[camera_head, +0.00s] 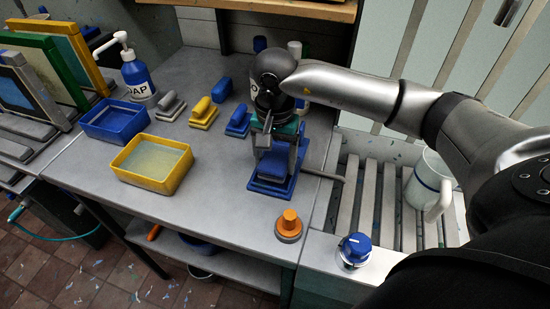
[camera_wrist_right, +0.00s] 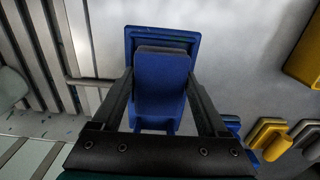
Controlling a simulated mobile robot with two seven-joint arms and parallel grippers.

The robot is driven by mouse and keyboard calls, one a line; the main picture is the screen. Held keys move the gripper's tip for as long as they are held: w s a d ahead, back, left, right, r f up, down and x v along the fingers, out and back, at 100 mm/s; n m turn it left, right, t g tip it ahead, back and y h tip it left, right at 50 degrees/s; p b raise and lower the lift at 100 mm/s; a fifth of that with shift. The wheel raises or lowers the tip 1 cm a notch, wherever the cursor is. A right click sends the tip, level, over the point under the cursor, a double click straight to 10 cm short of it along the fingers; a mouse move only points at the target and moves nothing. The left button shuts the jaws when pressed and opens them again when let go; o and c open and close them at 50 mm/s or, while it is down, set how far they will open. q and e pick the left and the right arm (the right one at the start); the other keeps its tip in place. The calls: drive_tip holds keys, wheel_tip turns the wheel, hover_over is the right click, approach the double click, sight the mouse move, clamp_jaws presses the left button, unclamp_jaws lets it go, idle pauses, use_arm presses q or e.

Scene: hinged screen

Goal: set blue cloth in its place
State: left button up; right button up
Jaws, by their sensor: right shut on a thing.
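My right gripper (camera_head: 278,150) points down at the worktop, with its fingers closed on the sides of a blue folded piece, which I take as the blue cloth (camera_wrist_right: 161,82). The cloth is over a blue tray-like base (camera_head: 270,187); a grey layer shows at its far edge in the right wrist view. In that view my right gripper (camera_wrist_right: 161,92) has one finger on each side of the cloth. I cannot tell whether the cloth touches the base. The gripper partly hides the cloth in the head view. My left gripper is not in view.
Grey (camera_head: 172,106), yellow (camera_head: 203,113) and blue (camera_head: 238,121) pieces stand left of the gripper. A blue tub (camera_head: 115,121), a yellow tub (camera_head: 153,165) and a soap bottle (camera_head: 136,76) are farther left. An orange-topped knob (camera_head: 289,225) is in front; a white mug (camera_head: 428,181) stands on the slatted rack at right.

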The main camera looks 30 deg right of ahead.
use_arm(q)
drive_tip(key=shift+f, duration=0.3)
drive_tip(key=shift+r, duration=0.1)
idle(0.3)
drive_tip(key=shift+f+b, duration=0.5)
drive_tip(key=shift+b, duration=0.05)
idle(0.8)
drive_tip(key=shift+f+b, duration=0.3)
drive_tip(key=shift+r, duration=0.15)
idle(0.4)
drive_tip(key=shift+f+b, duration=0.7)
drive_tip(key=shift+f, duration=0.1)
idle(1.0)
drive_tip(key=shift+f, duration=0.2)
